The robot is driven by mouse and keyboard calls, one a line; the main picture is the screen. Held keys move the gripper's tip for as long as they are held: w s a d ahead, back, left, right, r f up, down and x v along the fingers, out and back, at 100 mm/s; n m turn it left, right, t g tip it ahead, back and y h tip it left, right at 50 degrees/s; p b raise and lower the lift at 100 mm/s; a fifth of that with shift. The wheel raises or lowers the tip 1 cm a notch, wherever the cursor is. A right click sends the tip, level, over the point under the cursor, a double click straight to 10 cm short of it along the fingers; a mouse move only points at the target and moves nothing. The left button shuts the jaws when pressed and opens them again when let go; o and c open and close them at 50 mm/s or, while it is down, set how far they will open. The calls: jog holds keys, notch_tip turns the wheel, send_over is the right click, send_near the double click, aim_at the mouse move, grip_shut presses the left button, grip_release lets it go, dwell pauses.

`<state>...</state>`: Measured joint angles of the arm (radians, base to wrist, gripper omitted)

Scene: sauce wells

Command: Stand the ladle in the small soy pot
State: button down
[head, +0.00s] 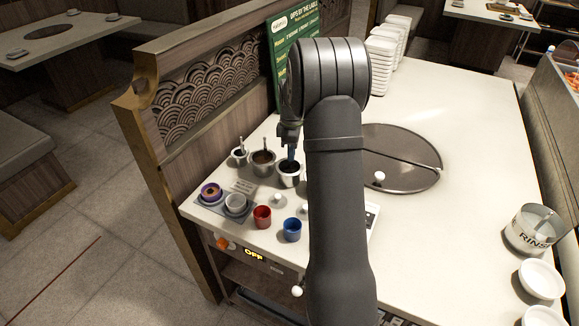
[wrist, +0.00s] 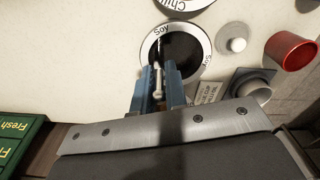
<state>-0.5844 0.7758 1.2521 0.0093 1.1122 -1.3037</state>
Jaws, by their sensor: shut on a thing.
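The soy pot (wrist: 201,42), its pale rim marked "Soy" around dark sauce, lies just beyond my fingertips in the wrist view. In the head view it is the rightmost pot (head: 289,180) of the row, below my gripper (head: 291,154). My gripper's blue fingers (wrist: 159,84) are shut on the pale, thin handle of the ladle (wrist: 158,71). The ladle points into or over the pot's opening. Its bowl is hidden, and I cannot tell whether it touches the pot's bottom.
A chilli pot (head: 263,169) stands close to the left, with a smaller pot (head: 239,162) beyond it; both hold utensils. Red (head: 262,217) and blue (head: 292,230) cups and a white knob (wrist: 236,45) are nearby. A green sign (head: 279,62) stands behind.

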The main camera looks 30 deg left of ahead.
jog(key=shift+f, duration=0.35)
dwell(0.6)
jog(key=c, duration=0.7)
grip_release()
jog(key=shift+r, duration=4.5)
jog(key=shift+f, duration=4.45)
jog(key=shift+r, duration=0.15)
